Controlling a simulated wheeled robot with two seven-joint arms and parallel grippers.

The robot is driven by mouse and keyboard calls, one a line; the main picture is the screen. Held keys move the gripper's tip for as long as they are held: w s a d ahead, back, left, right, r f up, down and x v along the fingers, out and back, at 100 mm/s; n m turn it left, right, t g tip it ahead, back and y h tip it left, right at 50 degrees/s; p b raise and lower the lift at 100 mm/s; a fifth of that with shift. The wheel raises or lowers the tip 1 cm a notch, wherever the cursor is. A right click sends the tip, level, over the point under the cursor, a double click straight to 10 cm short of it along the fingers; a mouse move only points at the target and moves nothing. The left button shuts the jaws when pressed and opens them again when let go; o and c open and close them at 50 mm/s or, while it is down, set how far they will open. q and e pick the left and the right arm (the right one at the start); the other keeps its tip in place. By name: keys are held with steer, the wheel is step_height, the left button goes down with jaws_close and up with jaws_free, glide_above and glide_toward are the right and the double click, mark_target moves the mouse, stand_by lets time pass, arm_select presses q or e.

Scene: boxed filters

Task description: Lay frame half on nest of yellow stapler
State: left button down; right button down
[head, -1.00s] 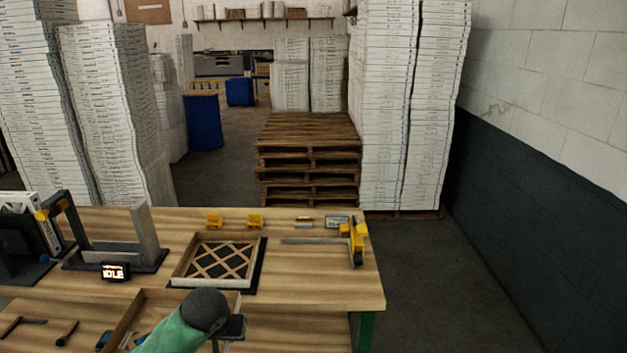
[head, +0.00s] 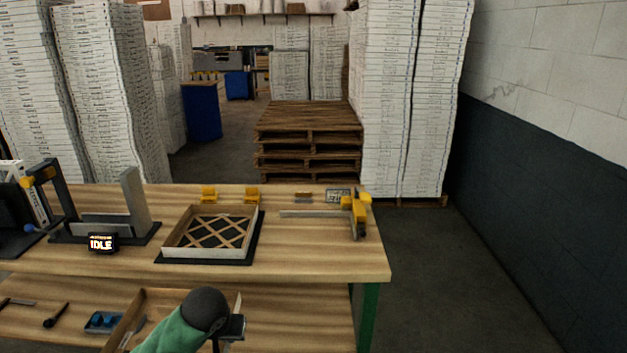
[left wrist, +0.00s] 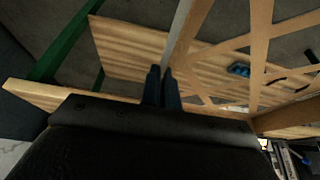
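My left gripper (left wrist: 163,88) is shut on the thin edge of a wooden frame half with lattice bars (left wrist: 262,50). In the head view the held frame half (head: 128,318) shows only in part below the table edge, partly hidden by my green-sleeved arm; the fingertips are hidden there. A yellow stapler (head: 355,210) stands at the table's right end. To its left, another lattice frame half (head: 170,248) lies on a black plate (head: 247,250), which seems to be the nest. My right gripper is not in view.
A black fixture with a grey upright (head: 133,200) and an IDLE display (head: 102,243) stand at the table's left. Two yellow bins (head: 208,195) sit at the back. A lower surface (head: 290,310) holds tools and a blue tray (head: 104,321). Bare tabletop (head: 310,250) lies front right.

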arm_select(q)
steer(key=shift+f, duration=0.6)
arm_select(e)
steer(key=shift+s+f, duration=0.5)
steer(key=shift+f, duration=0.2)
arm_select(q)
steer(key=shift+r, duration=0.15)
